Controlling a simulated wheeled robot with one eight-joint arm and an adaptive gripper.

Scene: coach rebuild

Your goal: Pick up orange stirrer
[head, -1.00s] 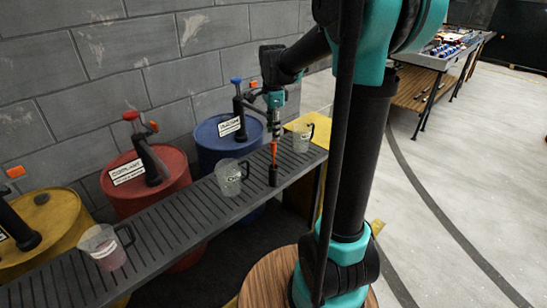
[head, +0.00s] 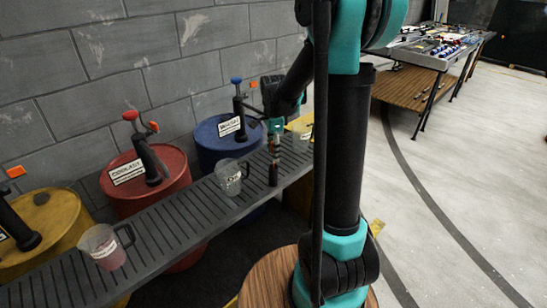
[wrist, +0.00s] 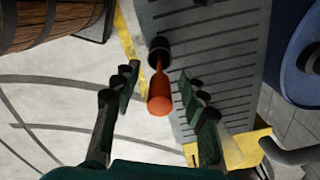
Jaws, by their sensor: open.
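The orange stirrer (wrist: 159,98) shows in the wrist view, its rounded end toward the camera and its thin shaft running into a small black holder (wrist: 158,50). In the head view the holder (head: 273,176) stands on the grey slatted bench (head: 180,215), and the stirrer is mostly hidden behind my gripper (head: 273,145). My gripper (wrist: 158,80) is open, with one finger on each side of the stirrer. I see gaps between the fingers and the stirrer in the wrist view.
A clear jug (head: 229,180) stands just left of the holder. Another jug (head: 305,132) is partly hidden behind my arm. A jug with pinkish contents (head: 104,248) stands nearer on the bench. Red (head: 145,190), blue (head: 217,138) and yellow (head: 40,225) barrels line the wall.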

